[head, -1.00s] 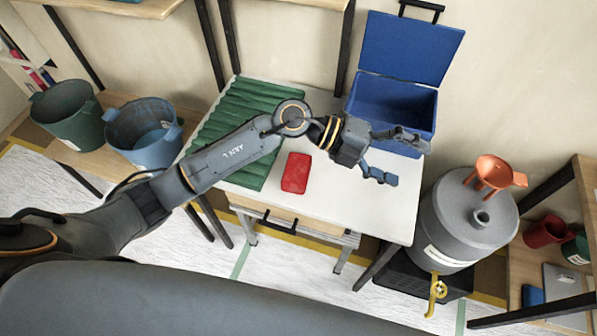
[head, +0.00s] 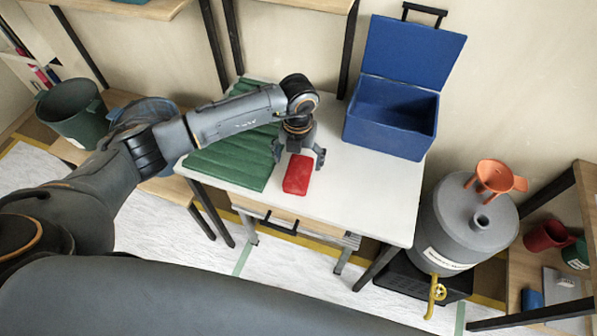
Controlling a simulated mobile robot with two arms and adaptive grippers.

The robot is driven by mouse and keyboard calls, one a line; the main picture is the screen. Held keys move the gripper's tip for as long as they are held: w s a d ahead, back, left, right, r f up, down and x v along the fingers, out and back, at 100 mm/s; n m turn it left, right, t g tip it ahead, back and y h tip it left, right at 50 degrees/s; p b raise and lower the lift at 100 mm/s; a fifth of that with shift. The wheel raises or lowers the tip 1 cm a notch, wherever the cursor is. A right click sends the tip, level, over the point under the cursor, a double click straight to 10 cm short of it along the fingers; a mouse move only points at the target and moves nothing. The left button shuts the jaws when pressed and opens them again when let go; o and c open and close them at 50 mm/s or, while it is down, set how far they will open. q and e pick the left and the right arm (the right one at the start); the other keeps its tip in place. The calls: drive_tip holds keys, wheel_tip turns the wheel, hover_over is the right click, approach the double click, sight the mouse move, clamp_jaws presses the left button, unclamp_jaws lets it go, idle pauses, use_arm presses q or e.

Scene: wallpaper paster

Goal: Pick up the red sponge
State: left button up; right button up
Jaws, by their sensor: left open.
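The red sponge (head: 298,175) lies on the white table (head: 375,195), just right of the green ridged mat (head: 235,160). My left gripper (head: 299,158) points down at the far end of the sponge. Its fingers are spread open, one to the left and one to the right of the sponge. The gripper hides a little of the sponge's far end, and I cannot tell whether the fingers touch it. My right gripper is not in view.
An open blue box (head: 392,118) stands at the table's back right. The table's front right is clear.

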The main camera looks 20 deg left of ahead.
sight(299, 170)
use_arm(q)
drive_tip(key=shift+f, duration=0.6)
drive_tip(key=f+p, duration=0.1)
drive_tip(key=f, duration=0.3)
drive_tip(key=shift+w+f+p, duration=0.2)
drive_tip(key=shift+p, duration=0.15)
drive_tip(key=shift+f, duration=0.35)
drive_tip(key=shift+c, duration=0.2)
drive_tip(key=c, duration=1.1)
